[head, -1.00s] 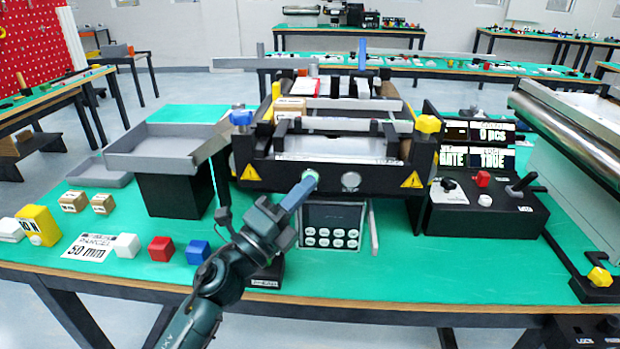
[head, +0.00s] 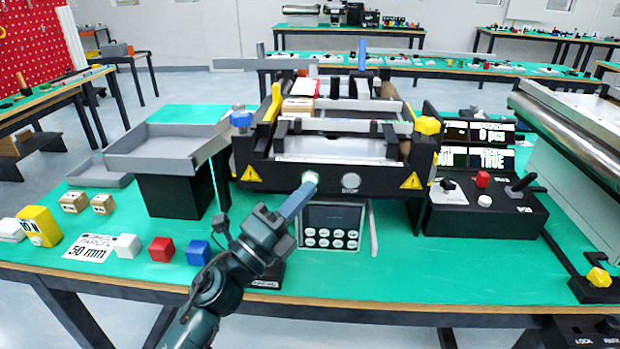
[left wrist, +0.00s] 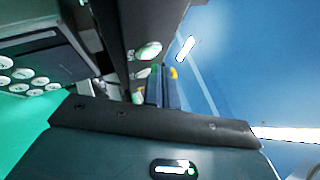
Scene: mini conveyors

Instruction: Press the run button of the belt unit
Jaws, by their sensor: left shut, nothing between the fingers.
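The belt unit (head: 265,172) is a black-framed mini conveyor on the green table. A small gap seems to show, but contact is hard to judge. My right gripper is not in view.
A keypad panel (head: 331,226) sits under the belt front. A black control box (head: 485,212) with a joystick and displays stands to the right. A grey tray (head: 160,160) is at left. Coloured cubes, including a red one (head: 161,249), lie at the front left.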

